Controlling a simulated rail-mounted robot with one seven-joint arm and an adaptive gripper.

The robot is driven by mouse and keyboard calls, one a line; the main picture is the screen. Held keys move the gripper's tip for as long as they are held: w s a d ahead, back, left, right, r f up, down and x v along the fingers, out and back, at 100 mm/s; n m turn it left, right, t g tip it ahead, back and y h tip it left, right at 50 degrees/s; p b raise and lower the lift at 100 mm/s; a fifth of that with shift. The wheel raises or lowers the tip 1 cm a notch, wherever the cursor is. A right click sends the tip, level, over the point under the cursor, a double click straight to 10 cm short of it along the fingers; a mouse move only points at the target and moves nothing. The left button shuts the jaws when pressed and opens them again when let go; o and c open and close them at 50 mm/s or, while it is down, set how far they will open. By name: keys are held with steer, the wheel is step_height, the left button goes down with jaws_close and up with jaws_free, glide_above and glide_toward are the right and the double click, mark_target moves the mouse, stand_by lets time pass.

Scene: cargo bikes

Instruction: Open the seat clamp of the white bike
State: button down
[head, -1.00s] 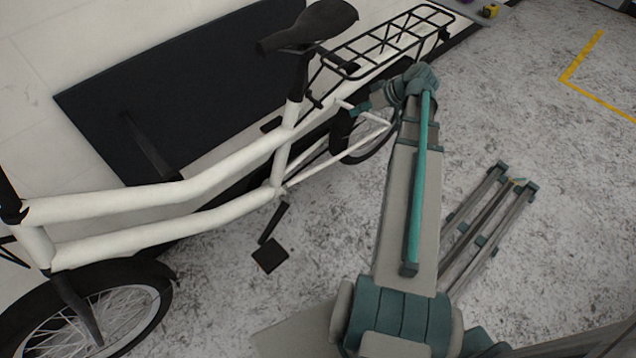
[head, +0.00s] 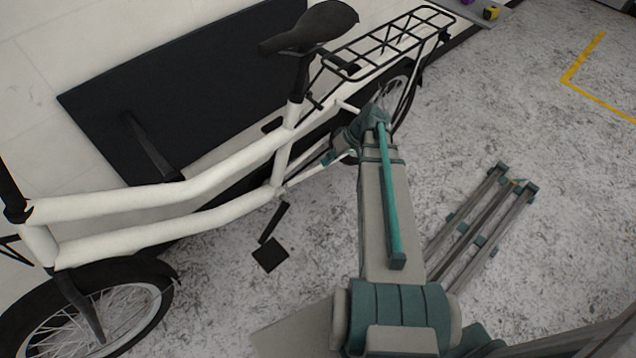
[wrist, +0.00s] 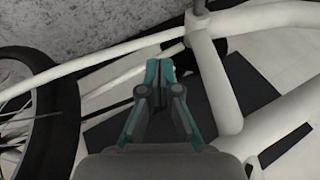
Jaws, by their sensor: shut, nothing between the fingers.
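The white bike (head: 150,202) stands at the left, its black saddle (head: 313,28) on a dark seat post (head: 301,75). The seat clamp (head: 297,98) is where the post enters the seat tube; a small dark piece sticks out beside it, too small to tell its position. In the head view my gripper (head: 333,155) is below and right of the clamp, partly hidden by my arm. In the wrist view my gripper (wrist: 162,72) is shut and empty, left of the white seat tube (wrist: 214,75). The clamp is not clearly visible there.
The black rear rack (head: 395,42) overhangs the rear wheel (head: 400,100), close to my arm. A grey and teal folded stand (head: 480,220) lies on the floor at right.

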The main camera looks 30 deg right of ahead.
steer(key=s+a+f+g, duration=0.1)
steer(key=s+a+f, duration=0.2)
steer(key=a+f, duration=0.2)
steer(key=shift+s+f+m+g, duration=0.25)
steer(key=shift+f+m+g, duration=0.05)
steer(key=shift+f+g, duration=0.1)
stand_by(0.3)
